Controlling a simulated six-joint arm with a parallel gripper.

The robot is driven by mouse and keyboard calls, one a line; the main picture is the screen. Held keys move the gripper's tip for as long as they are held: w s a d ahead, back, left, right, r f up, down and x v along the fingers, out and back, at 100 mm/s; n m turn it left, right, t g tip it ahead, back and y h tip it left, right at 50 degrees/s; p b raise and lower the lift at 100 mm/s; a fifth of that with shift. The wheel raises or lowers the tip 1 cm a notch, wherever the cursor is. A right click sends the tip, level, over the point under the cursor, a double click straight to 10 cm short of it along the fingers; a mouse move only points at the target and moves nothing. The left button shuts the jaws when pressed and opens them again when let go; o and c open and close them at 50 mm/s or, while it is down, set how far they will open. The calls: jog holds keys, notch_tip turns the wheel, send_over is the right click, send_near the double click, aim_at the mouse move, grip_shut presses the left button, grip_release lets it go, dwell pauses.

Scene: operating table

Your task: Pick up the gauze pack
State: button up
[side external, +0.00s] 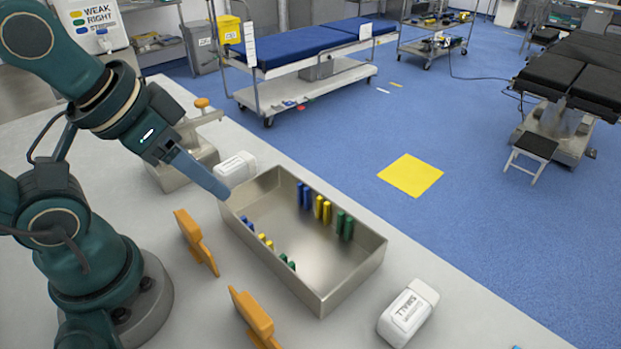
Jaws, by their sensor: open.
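Two white packs with rounded edges lie on the pale table (480,325), and I cannot tell which is the gauze pack. One white pack (238,167) lies behind the left corner of the metal tray. The other white pack (408,312), with dark lettering, lies off the tray's right front corner. My gripper (217,190) points down and right, its tip close in the picture to the first pack and the tray's left corner. I see it from the side, so the finger gap is hidden. It is open, and nothing shows in it.
The open metal tray (340,280) holds blue, yellow and green pieces along two walls. Two orange upright holders (197,242) (256,320) stand in front of it. A metal fixture with an orange knob (202,103) stands behind my gripper.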

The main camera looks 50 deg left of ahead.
jog(key=o, duration=0.6)
